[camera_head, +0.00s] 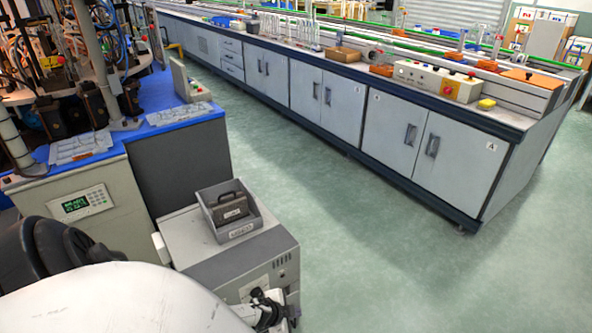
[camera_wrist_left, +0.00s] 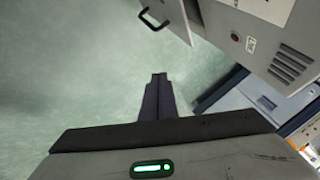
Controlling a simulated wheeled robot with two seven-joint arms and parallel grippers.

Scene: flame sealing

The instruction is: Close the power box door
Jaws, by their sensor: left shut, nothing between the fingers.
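The power box is a grey cabinet (camera_head: 230,250) at the bottom middle of the head view. Its front has vent slots and a small label; its lower part is hidden by my left arm. In the left wrist view, the box front (camera_wrist_left: 262,40) shows a red button, a label and vents at the upper right. A grey door panel (camera_wrist_left: 182,14) with a black handle (camera_wrist_left: 153,19) stands out from it, seen nearly edge-on. My left gripper (camera_head: 272,310) is in front of the box. Its fingers (camera_wrist_left: 160,78) are shut and empty, apart from the door, pointing toward it over floor. My right gripper is out of view.
A grey bin (camera_head: 238,230) holding a dark handled item sits on top of the box. A machine with a keypad panel (camera_head: 80,203) stands to the left. A long cabinet bench (camera_head: 335,100) runs along the back. The green floor (camera_head: 400,270) to the right is clear.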

